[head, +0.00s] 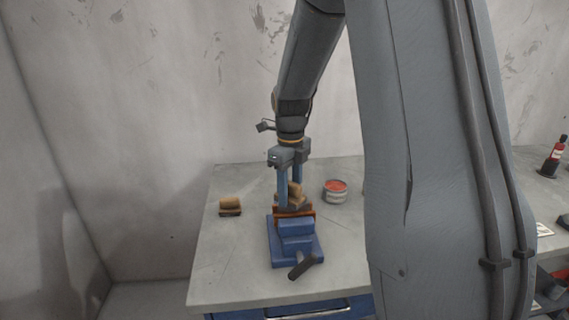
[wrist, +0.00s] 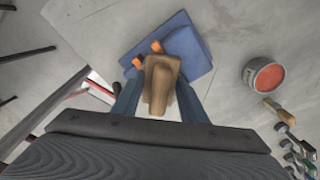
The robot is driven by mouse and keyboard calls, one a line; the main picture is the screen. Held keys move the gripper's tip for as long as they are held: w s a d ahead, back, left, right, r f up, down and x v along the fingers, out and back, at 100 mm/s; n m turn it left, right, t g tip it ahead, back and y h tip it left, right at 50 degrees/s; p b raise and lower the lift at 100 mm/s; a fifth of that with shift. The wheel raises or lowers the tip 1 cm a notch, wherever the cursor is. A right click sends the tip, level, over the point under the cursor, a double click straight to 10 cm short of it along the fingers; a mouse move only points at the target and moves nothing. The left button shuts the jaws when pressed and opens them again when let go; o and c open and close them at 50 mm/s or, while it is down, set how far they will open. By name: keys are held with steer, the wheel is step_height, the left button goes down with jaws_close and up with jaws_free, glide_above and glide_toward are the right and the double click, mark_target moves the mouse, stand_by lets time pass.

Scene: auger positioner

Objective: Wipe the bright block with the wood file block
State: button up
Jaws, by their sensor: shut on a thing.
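My gripper (head: 291,190) points down over the table and is shut on the tan wood file block (head: 296,190). In the wrist view the block (wrist: 161,86) sits between the two blue fingers, its rounded grip facing the camera. The bright block (head: 293,211) is orange and lies at the top of the blue vise (head: 296,246). In the wrist view, the orange ends (wrist: 157,46) show beyond the file block, which hides the middle. The file block is directly above or on the bright block; I cannot tell whether they touch.
A similar wooden block with a dark base (head: 230,207) lies to the left on the grey table (head: 235,260). An open can with red contents (head: 335,192) stands right of the vise. The vise handle (head: 302,267) sticks out in front. My arm hides the table's right part.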

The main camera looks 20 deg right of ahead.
steer(key=shift+w+a, duration=0.1)
steer(key=shift+a, duration=0.35)
steer(key=shift+r+p, duration=0.25)
steer(key=shift+p, duration=0.15)
step_height(320, 180, up, 2)
steer(key=shift+r+p, duration=0.15)
steer(key=shift+p, duration=0.2)
steer(key=shift+r, duration=0.35)
steer(key=shift+r+p, duration=2)
steer(key=shift+r, duration=0.4)
steer(key=shift+d, duration=0.1)
